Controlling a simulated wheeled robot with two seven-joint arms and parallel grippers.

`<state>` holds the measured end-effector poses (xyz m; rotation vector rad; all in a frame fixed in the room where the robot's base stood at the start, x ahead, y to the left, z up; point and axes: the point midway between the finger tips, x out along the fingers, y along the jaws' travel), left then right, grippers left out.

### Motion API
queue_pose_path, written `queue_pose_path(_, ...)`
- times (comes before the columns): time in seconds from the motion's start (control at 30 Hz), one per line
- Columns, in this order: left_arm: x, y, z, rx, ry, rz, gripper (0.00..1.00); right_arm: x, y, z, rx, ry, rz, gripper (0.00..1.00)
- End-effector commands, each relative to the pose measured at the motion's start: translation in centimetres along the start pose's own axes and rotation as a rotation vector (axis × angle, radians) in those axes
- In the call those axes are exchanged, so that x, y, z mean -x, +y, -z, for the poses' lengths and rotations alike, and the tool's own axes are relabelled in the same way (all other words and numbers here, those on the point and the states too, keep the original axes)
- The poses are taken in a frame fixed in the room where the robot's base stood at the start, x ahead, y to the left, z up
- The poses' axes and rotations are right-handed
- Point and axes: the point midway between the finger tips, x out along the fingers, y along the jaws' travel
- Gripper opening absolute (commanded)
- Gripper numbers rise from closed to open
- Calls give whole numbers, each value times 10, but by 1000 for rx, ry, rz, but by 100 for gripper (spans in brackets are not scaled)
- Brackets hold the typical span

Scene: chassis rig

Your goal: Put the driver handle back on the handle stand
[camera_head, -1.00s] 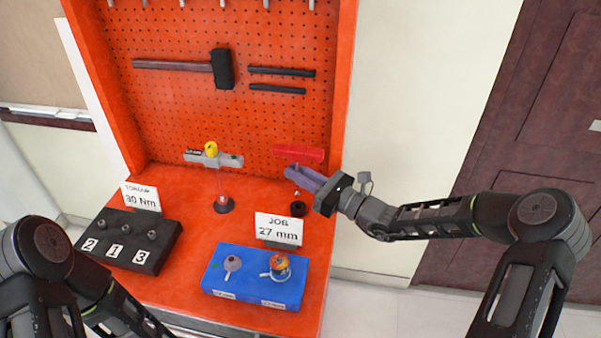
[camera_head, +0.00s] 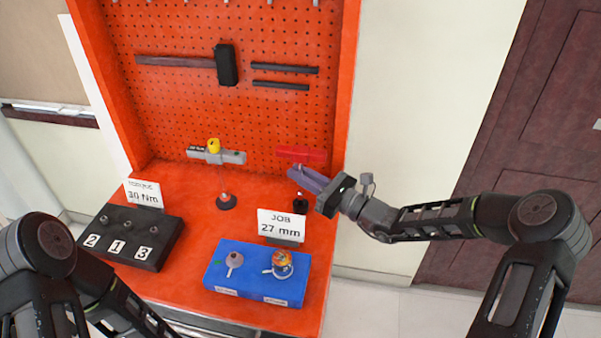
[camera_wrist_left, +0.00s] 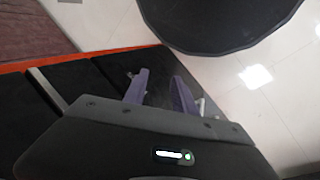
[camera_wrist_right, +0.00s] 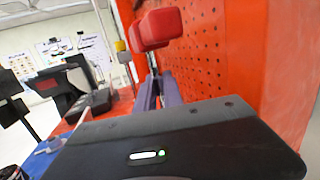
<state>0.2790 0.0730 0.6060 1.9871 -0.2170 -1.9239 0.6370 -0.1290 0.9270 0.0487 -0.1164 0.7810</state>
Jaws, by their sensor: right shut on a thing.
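The driver handle (camera_head: 301,153) is red and bar-shaped, with a thin shaft pointing down. My right gripper (camera_head: 297,172) is shut on it, its purple fingers just below the red bar. The red grip also fills the top of the right wrist view (camera_wrist_right: 160,27). A small round black stand (camera_head: 300,206), seemingly the handle stand, is on the bench directly below. The shaft's lower end is at or just above it; I cannot tell whether they touch. My left gripper (camera_wrist_left: 160,92) is open and empty in the left wrist view.
A grey tool with a yellow knob (camera_head: 214,146) stands on another round base. A blue tray (camera_head: 255,285) and a numbered black block (camera_head: 120,245) are nearer. The orange pegboard (camera_head: 190,100) rises behind.

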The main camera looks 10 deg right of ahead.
Motion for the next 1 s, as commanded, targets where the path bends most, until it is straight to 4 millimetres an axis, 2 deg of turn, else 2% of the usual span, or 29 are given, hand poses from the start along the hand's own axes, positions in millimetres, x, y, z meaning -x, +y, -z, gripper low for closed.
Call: queue_pose_path(1.0, -19, -8, 0, 0, 1, 0, 33, 4, 0, 32, 1, -2, -1, 0)
